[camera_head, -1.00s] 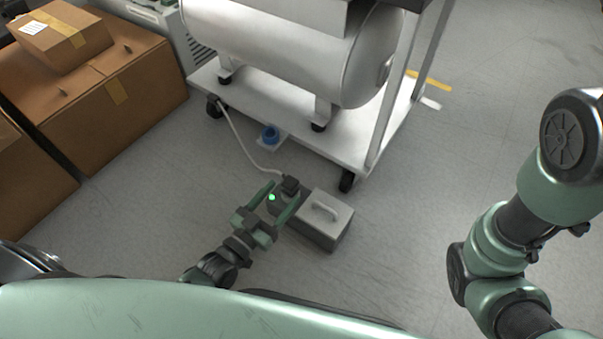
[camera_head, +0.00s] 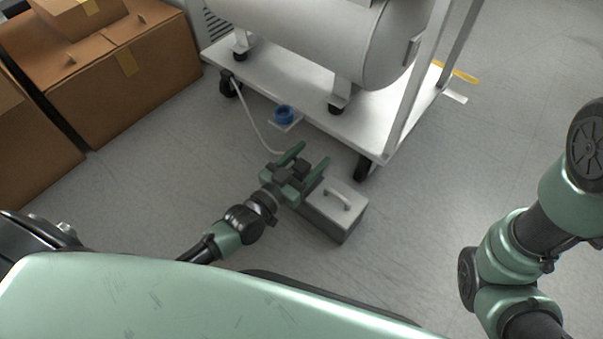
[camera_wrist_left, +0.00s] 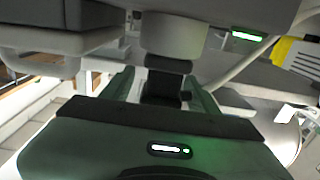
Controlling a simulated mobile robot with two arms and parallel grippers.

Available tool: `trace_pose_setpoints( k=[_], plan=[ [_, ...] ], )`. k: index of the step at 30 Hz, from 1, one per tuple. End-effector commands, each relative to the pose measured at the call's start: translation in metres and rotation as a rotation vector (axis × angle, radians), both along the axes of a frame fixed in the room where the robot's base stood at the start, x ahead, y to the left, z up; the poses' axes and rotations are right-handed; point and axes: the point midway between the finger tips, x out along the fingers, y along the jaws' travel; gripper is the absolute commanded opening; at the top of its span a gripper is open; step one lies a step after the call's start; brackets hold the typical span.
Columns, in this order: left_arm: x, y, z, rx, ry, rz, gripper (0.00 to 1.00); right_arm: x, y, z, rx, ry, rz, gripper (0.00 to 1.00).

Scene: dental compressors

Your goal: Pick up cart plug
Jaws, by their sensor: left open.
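The cart plug shows as a dark block (camera_wrist_left: 167,80) between the two green fingers in the left wrist view. In the head view my gripper largely covers it, and the white cable (camera_head: 256,132) runs from the cart down to that spot. My left gripper (camera_head: 305,160) is open over the plug, beside the grey box with a handle. In the left wrist view the fingers (camera_wrist_left: 163,88) lie on either side of the plug with gaps, not clearly touching it. My right gripper is out of frame; only its arm shows.
The grey box (camera_head: 345,203) stands right beside my left gripper. The white wheeled cart (camera_head: 345,132) with a tank (camera_head: 330,40) is behind it. Cardboard boxes (camera_head: 130,90) stand at left.

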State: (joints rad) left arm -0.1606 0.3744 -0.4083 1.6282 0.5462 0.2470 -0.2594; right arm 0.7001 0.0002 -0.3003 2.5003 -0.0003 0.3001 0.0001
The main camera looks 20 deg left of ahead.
Motion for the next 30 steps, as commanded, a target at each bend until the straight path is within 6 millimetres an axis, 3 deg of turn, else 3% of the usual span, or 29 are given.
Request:
trace_pose_setpoints(
  k=[3, 9, 20, 25, 30],
  plan=[
    [0.000, 0.000, 0.001, 0.000, 0.000, 0.000, 0.57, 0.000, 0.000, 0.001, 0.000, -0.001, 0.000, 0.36],
    [0.000, 0.000, 0.001, 0.000, 0.000, 0.000, 0.02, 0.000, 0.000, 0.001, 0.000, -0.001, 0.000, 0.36],
    [0.000, 0.000, 0.005, 0.000, -0.001, 0.000, 0.00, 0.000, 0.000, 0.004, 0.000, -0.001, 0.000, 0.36],
    [0.000, 0.000, 0.022, -0.001, -0.002, 0.000, 0.00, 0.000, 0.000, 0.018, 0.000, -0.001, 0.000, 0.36],
    [0.000, 0.000, 0.054, -0.003, -0.002, 0.000, 0.00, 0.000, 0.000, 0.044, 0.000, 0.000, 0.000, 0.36]
  ],
)
